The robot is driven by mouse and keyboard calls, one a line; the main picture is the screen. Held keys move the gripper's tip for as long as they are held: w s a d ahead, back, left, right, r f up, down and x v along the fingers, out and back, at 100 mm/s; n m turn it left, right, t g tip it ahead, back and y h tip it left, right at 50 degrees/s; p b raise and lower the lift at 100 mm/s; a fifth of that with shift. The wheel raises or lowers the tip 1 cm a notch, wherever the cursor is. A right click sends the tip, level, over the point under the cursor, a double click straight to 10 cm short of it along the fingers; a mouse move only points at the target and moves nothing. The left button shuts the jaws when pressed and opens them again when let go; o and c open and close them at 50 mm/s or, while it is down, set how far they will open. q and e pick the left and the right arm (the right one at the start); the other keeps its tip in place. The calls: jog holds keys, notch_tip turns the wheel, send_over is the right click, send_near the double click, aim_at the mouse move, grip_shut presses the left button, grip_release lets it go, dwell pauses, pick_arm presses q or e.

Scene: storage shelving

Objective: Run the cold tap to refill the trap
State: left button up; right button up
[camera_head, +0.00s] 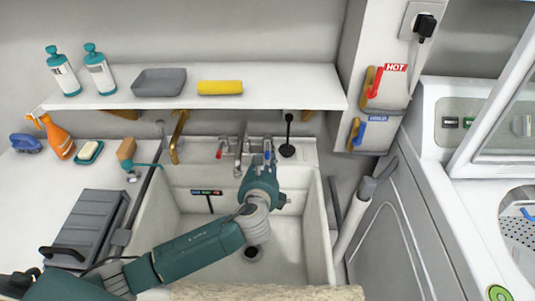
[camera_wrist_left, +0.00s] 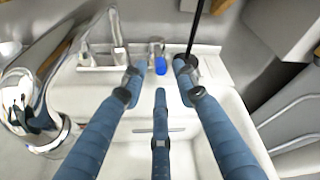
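The white sink (camera_head: 190,222) has a chrome spout (camera_head: 241,143) at its back, with a red-marked tap (camera_head: 220,151) to its left and a blue-marked tap (camera_head: 267,156) to its right. My left gripper (camera_head: 264,166) reaches over the basin, just in front of the blue-marked tap. In the left wrist view my left gripper (camera_wrist_left: 158,76) is open, its blue fingers spread. The blue cap of the tap (camera_wrist_left: 161,66) shows beyond and between the fingertips; I cannot tell whether they touch. The spout (camera_wrist_left: 117,40) is left of the fingers. No water shows. My right gripper is not in view.
A black-handled plunger (camera_head: 288,145) stands right of the blue-marked tap. A shelf (camera_head: 215,98) with bottles, a grey tray and a yellow block overhangs the back. A grey case (camera_head: 92,222) and spray bottle (camera_head: 58,137) are on the left counter.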

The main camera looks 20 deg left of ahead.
aim_at(267, 152)
pick_arm(q)
jog(key=x, duration=0.7)
jog(key=shift+s, duration=0.1)
grip_shut()
jog(key=shift+f, duration=0.1)
